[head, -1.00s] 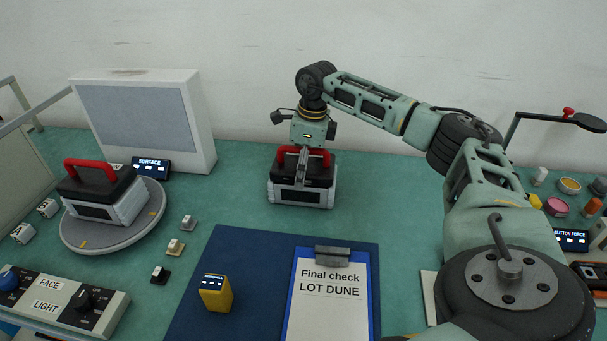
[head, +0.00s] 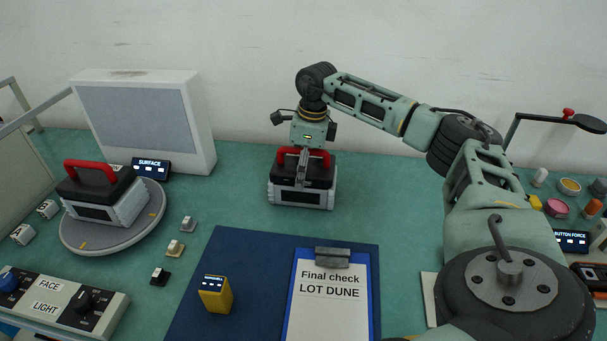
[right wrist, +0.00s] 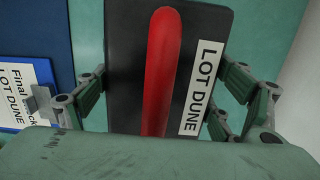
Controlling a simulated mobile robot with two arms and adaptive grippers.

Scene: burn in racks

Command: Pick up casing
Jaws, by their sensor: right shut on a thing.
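A grey casing (head: 302,198) with a black lid and a red handle stands on the green bench near the back middle. In the right wrist view its black lid (right wrist: 125,70) shows a label reading LOT DUNE, and the red handle (right wrist: 162,70) runs between the fingers. My right gripper (head: 301,170) points straight down over this casing and is shut on it; the exact finger contact is hard to see. A second, similar casing (head: 106,205) sits on a round grey turntable (head: 150,222) at the left. My left gripper is not in view.
A blue mat (head: 235,255) holds a yellow device (head: 214,295) and a clipboard (head: 332,300) reading Final check LOT DUNE. A white panel box (head: 205,130) stands behind the turntable. A control box (head: 60,300) is front left. Small jars (head: 556,207) stand at the right.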

